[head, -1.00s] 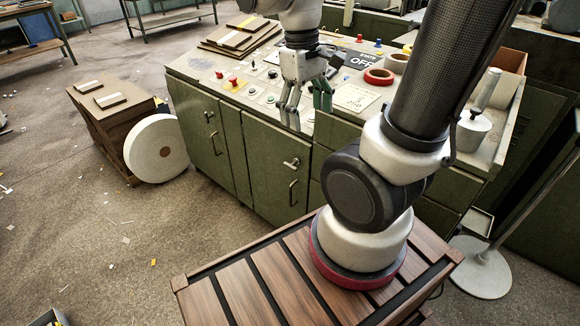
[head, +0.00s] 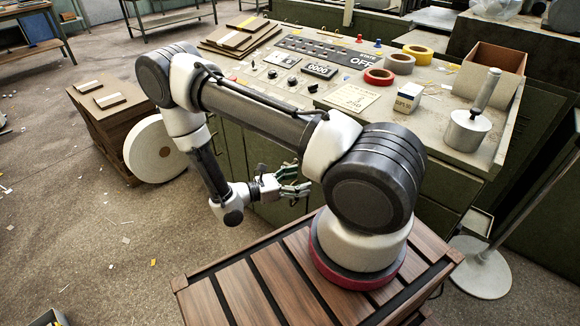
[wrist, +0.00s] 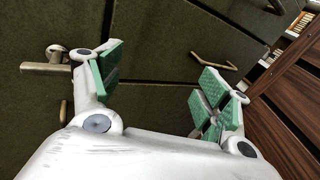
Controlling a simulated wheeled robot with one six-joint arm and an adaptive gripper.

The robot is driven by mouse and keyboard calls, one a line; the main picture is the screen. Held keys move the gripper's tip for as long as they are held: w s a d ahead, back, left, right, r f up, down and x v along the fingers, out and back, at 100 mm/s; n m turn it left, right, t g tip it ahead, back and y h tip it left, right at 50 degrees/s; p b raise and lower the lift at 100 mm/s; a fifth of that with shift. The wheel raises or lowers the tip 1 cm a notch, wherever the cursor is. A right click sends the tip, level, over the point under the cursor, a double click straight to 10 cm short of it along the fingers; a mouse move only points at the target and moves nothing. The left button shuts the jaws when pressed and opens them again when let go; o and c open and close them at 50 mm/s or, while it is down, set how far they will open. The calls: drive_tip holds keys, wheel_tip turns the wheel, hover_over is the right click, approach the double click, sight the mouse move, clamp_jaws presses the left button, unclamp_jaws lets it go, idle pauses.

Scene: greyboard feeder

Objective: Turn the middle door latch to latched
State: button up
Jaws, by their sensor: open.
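My gripper (head: 285,186) is open and empty, low in front of the green cabinet doors. In the wrist view its green-padded fingers (wrist: 160,84) are spread wide. A metal latch (wrist: 58,56) with a bar lever shows there, just left of the left finger and apart from the pads as seen. Its lever points left in that picture. I cannot tell for certain that this is the middle door's latch. A bent pull handle (wrist: 213,62) shows between and beyond the fingers. In the head view my arm and gripper cover most of the door fronts and their latches.
The control console (head: 345,100) above the doors holds knobs, tape rolls (head: 379,76), a small box (head: 407,97) and a metal pot (head: 467,130). A white roll (head: 156,148) leans by a stack of boards (head: 100,110) at left.

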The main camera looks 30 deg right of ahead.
drive_tip(key=w+a+f+n+t, duration=0.3)
drive_tip(key=w+f+n+t, duration=0.1)
drive_tip(key=w+t, duration=0.45)
drive_tip(key=shift+g, duration=0.25)
drive_tip(key=x, duration=0.7)
drive_tip(key=shift+w+d, duration=0.2)
drive_tip(key=shift+w, duration=0.3)
drive_tip(key=c, duration=1)
